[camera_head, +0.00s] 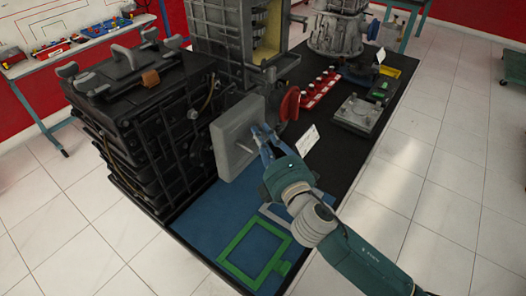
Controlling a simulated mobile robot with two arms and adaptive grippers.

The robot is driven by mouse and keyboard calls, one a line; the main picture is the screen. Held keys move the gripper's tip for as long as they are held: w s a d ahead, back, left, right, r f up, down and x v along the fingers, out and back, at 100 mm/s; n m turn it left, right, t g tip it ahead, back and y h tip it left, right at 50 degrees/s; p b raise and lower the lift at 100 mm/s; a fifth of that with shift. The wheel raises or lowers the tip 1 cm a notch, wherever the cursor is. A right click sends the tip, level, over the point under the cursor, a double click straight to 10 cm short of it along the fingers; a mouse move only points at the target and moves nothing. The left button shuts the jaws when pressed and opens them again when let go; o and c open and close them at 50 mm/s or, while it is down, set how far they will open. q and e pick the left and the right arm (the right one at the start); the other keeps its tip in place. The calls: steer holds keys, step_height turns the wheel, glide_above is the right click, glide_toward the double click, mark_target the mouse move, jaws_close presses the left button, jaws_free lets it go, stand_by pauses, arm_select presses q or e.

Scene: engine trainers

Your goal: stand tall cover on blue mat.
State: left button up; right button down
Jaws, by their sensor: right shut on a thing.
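The tall cover (230,146) is a light grey, square, box-like piece, upright beside the black engine block (150,125). My right gripper (264,137) is shut on the cover at its right side. The cover stands over the far part of the blue mat (202,213); I cannot tell whether its lower edge touches the mat or whether it touches the engine. My left gripper is not in view.
A green frame (232,264) lies on the near part of the mat. A red part (290,104), a white card (307,140), a red rack (320,90) and a grey plate (357,114) are farther back on the dark table. A grey engine (337,33) stands behind.

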steer(key=shift+f+b, duration=0.65)
steer(key=shift+f, duration=1.5)
steer(key=shift+f, duration=0.15)
steer(key=c, duration=2)
jaws_free()
steer(key=shift+f, duration=0.2)
steer(key=o, duration=0.3)
